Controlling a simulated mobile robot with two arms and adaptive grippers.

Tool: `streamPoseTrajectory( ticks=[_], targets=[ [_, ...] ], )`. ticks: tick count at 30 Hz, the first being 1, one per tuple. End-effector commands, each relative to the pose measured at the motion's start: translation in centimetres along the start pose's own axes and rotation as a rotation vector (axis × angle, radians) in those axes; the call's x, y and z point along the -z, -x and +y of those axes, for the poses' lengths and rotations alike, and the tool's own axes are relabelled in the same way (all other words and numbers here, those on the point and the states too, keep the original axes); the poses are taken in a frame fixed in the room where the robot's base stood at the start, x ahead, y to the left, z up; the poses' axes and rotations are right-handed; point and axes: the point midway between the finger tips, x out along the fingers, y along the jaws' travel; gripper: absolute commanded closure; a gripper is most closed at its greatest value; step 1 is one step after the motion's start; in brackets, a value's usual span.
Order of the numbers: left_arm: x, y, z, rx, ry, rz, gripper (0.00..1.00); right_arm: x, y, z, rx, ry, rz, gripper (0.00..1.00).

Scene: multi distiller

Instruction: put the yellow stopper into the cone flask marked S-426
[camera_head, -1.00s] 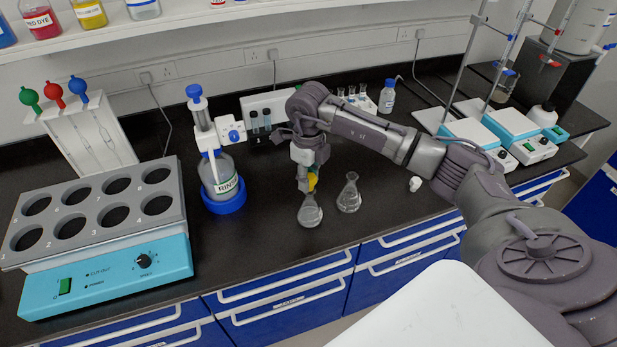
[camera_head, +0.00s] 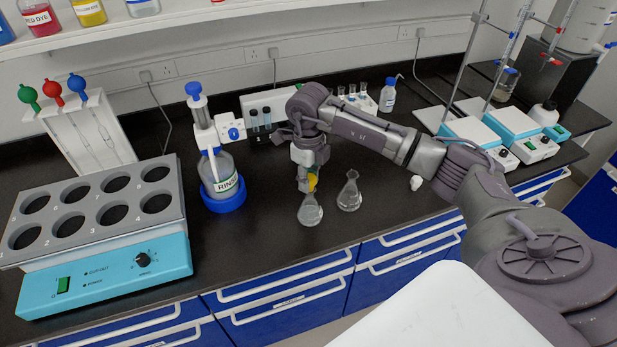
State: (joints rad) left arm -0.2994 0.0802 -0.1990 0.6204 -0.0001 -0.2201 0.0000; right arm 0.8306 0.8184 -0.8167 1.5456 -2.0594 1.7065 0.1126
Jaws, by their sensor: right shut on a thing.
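The yellow stopper (camera_head: 312,181) is between the fingers of my right gripper (camera_head: 308,184), which is shut on it. It sits right at the mouth of a clear cone flask (camera_head: 310,211) on the black bench. I cannot tell whether the stopper is inside the neck or just above it. A second cone flask (camera_head: 349,193) stands upright just to the right, with no gripper on it. Any marking on either flask is too small to read. My left gripper is not in view.
A rinse bottle with a dispenser (camera_head: 221,178) stands left of the flasks. A small white thing (camera_head: 416,183) lies to the right. A blue water bath (camera_head: 110,272) fills the left. Stirrer plates (camera_head: 476,141) stand at the back right. The bench front edge is close.

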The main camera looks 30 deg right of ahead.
Motion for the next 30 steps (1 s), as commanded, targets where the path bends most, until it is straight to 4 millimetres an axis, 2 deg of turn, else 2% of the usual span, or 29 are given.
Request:
streamPoseTrajectory(
  ticks=[14,15,19,30],
  targets=[
    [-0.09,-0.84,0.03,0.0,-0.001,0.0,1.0,0.01,-1.08,-0.01,0.0,0.0,0.0,0.83],
    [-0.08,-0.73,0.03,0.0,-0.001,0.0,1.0,0.01,-0.95,-0.02,0.0,0.0,0.0,0.65],
    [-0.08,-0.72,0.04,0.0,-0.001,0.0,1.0,0.02,-0.95,-0.01,0.0,0.0,0.0,0.43],
    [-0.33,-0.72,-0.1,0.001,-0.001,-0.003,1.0,-0.01,-0.56,-0.02,0.0,0.0,0.0,0.42]
  ],
)
